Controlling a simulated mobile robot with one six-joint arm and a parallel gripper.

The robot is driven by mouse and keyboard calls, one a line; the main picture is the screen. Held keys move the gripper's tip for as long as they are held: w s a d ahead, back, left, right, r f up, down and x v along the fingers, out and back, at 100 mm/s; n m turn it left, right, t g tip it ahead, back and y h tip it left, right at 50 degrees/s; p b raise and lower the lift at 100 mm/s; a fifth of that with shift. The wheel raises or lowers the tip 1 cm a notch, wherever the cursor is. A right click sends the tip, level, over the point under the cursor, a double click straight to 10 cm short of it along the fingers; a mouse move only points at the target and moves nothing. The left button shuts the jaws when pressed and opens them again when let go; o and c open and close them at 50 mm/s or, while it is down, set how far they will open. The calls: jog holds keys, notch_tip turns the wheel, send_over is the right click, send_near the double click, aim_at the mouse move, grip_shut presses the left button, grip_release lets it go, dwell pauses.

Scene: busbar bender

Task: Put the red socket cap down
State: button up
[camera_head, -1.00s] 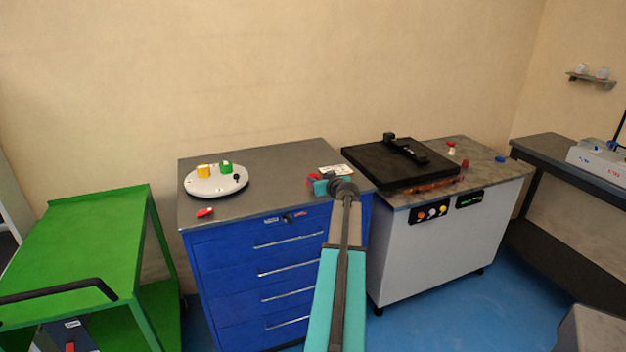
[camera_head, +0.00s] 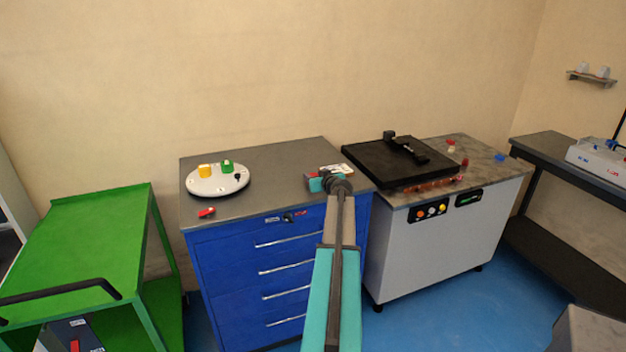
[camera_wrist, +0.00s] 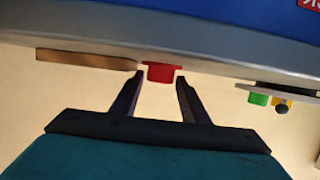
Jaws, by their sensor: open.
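The red socket cap (camera_wrist: 160,72) shows in the wrist view upright relative to the grey cabinet top (camera_wrist: 215,70), which appears upside down there. It seems to rest on that top near the front edge. My gripper (camera_wrist: 160,82) is open, its two dark fingers apart with the cap beyond and between their tips; I see no finger pressing on it. In the head view my gripper (camera_head: 318,183) is over the right part of the cabinet top, and the cap is mostly hidden there by my wrist.
A round white plate (camera_head: 215,187) with a yellow cap (camera_head: 204,171) and a green cap (camera_head: 227,167) stands on the cabinet's left. A small red object (camera_head: 206,213) lies before it. A flat brown piece (camera_wrist: 88,59) lies near my gripper. The black bender (camera_head: 400,162) stands to the right.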

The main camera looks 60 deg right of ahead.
jog(key=shift+c, duration=0.3)
jog(key=c, duration=0.8)
jog(key=shift+r, duration=0.15)
jog(key=shift+r+b, duration=0.65)
jog(key=shift+r, duration=0.8)
jog(key=s+a+b, duration=0.1)
jog(key=s+a, duration=0.2)
jog(key=a, duration=0.1)
jog(key=s+a+r+b, duration=0.1)
jog(key=s+a+b, duration=0.1)
jog(key=s+a, duration=0.1)
jog(key=s+a+b, duration=0.1)
jog(key=s+a, duration=0.2)
jog(key=a, duration=0.3)
jog(key=shift+a+r, duration=0.1)
jog(key=shift+r, duration=0.3)
